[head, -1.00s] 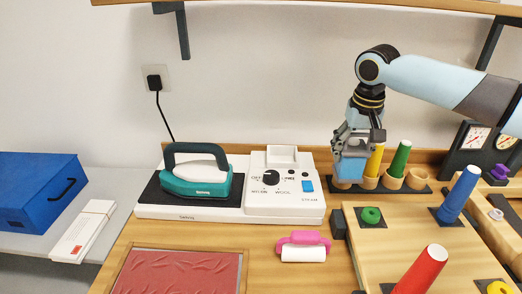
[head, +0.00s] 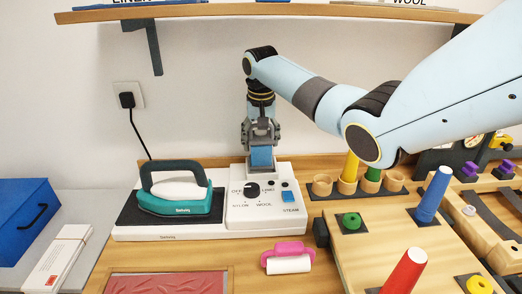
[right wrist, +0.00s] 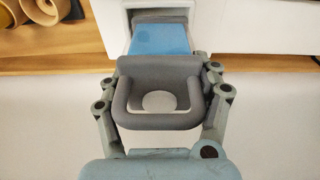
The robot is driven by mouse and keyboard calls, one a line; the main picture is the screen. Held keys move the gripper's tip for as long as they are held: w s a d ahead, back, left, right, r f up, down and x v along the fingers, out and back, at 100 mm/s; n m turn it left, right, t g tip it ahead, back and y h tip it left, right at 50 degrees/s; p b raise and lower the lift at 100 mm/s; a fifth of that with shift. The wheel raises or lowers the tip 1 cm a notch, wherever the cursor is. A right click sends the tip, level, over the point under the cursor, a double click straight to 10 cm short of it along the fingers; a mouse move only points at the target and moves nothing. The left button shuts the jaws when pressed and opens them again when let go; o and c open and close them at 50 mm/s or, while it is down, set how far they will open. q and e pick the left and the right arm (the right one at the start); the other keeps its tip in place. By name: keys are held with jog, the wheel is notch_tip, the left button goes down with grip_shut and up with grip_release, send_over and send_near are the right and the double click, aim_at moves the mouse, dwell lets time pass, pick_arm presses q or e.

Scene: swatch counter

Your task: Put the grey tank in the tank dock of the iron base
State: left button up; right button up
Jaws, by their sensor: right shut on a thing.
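The grey tank (head: 262,157) has a grey handled top and a blue body. My right gripper (head: 262,140) is shut on its grey top and holds it upright over the back of the white iron base (head: 180,233). In the right wrist view the grey top (right wrist: 158,100) sits between the fingers, and the blue body points at the white dock opening. The tank dock (head: 262,176) is directly under the tank. The tank's lower end is at the dock's mouth; I cannot tell how far inside it is. My left gripper is not in view.
A teal iron (head: 180,200) rests on the base's left side. A pink roller (head: 288,258) lies in front. Cups with yellow and green cones (head: 372,170) stand to the right, by a board with blue and red cones (head: 405,270). A shelf (head: 200,10) runs above.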

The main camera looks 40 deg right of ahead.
aim_at(261, 150)
jog(key=shift+f, duration=1.7)
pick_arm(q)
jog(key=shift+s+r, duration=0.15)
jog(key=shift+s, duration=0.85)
pick_arm(e)
jog(key=shift+s, duration=0.1)
jog(key=o, duration=1.4)
jog(key=shift+f, duration=0.1)
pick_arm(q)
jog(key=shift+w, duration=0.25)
pick_arm(e)
jog(key=r, duration=0.7)
jog(key=shift+s+a+r, duration=0.35)
jog(key=shift+s, duration=0.05)
jog(key=shift+f, duration=0.1)
